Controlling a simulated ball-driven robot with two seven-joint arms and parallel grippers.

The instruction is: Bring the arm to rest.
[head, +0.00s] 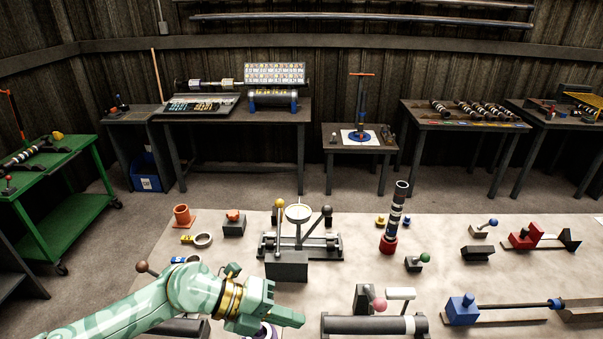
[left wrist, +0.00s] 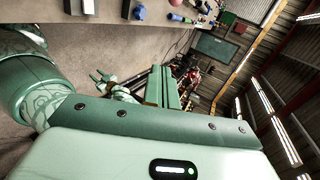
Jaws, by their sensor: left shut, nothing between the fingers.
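My left arm comes in from the lower left of the head view, over the near edge of the table. Its gripper (head: 298,318) points right, shut and empty. In the left wrist view the shut fingers (left wrist: 158,84) lie side by side. Beyond them a small pale green jointed part (left wrist: 112,84) shows, seemingly my right arm's end; its jaws are too small to read. No right arm shows in the head view. The left arm and gripper hide part of the table's near left, including part of a dark cylinder there.
The pale table (head: 450,273) holds a fixture with a white disc (head: 298,212), a banded upright shaft (head: 395,215), a dark roller (head: 370,325) right of the gripper, a blue block (head: 462,308) and a red clamp (head: 522,238). Benches line the wall; a green cart (head: 65,205) stands left.

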